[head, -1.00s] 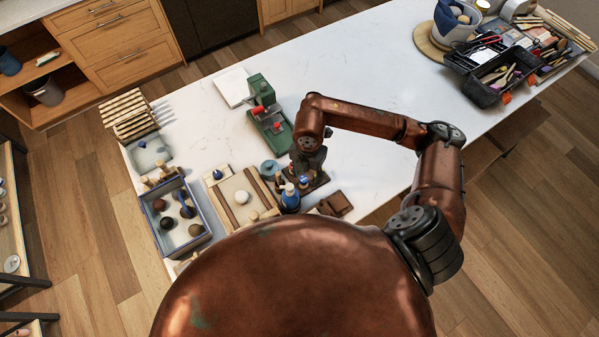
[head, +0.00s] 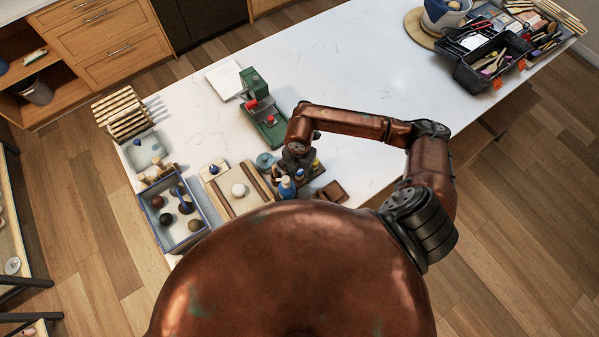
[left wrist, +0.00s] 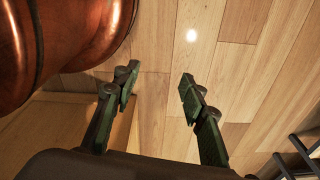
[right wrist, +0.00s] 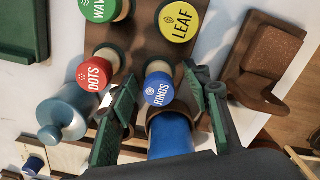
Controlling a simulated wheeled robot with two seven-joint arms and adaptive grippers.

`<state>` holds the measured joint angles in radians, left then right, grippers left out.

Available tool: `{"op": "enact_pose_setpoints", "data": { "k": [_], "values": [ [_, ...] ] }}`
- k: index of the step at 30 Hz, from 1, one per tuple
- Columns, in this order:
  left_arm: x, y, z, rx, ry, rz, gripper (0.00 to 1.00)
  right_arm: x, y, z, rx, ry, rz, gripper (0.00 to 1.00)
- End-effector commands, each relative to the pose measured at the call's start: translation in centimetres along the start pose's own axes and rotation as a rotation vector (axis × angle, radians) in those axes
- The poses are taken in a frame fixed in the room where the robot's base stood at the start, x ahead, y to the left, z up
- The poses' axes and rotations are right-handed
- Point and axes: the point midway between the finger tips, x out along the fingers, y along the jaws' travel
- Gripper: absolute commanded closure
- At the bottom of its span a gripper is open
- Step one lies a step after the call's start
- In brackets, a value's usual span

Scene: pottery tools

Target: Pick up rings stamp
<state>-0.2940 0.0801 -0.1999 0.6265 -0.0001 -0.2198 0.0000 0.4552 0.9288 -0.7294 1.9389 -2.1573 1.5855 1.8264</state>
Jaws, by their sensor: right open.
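The rings stamp, with a round blue top marked RINGS (right wrist: 159,89), stands upright on a brown wooden stand (right wrist: 143,38) in the right wrist view. My right gripper (right wrist: 164,81) is open, with one finger on each side of this stamp and nothing clamped. In the head view my right gripper (head: 297,163) is over the stand at the table's near edge, and its fingers are mostly hidden. Beside the rings stamp are the red DOTS stamp (right wrist: 95,74), yellow LEAF stamp (right wrist: 179,22) and green WAVE stamp (right wrist: 98,8). My left gripper (left wrist: 159,82) is open and empty above the wooden floor.
A green press (head: 263,110) stands behind, and a box of balls (head: 205,208) is at left. The table middle (head: 370,90) is clear.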

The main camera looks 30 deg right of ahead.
Motion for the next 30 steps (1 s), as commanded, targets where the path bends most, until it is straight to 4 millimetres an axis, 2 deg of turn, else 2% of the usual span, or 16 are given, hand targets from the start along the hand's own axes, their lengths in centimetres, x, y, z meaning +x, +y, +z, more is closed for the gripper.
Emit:
{"op": "enact_pose_setpoints", "data": {
  "k": [2,18,26,30],
  "values": [
    [0.0,0.0,0.0,0.000,0.000,0.000,0.61,0.0,0.0,0.0,-0.001,0.000,0.000,0.59],
    [0.0,0.1,1.2,-0.002,-0.016,0.001,0.61,0.0,0.0,0.0,-0.001,0.000,0.000,0.96],
    [0.0,0.1,1.2,-0.002,-0.015,0.001,0.61,-0.2,0.1,0.0,-0.001,0.000,0.001,0.97],
    [0.4,0.1,1.2,-0.002,-0.015,0.001,0.61,-1.7,0.1,0.1,-0.002,-0.003,0.003,0.97]
  ]
}}
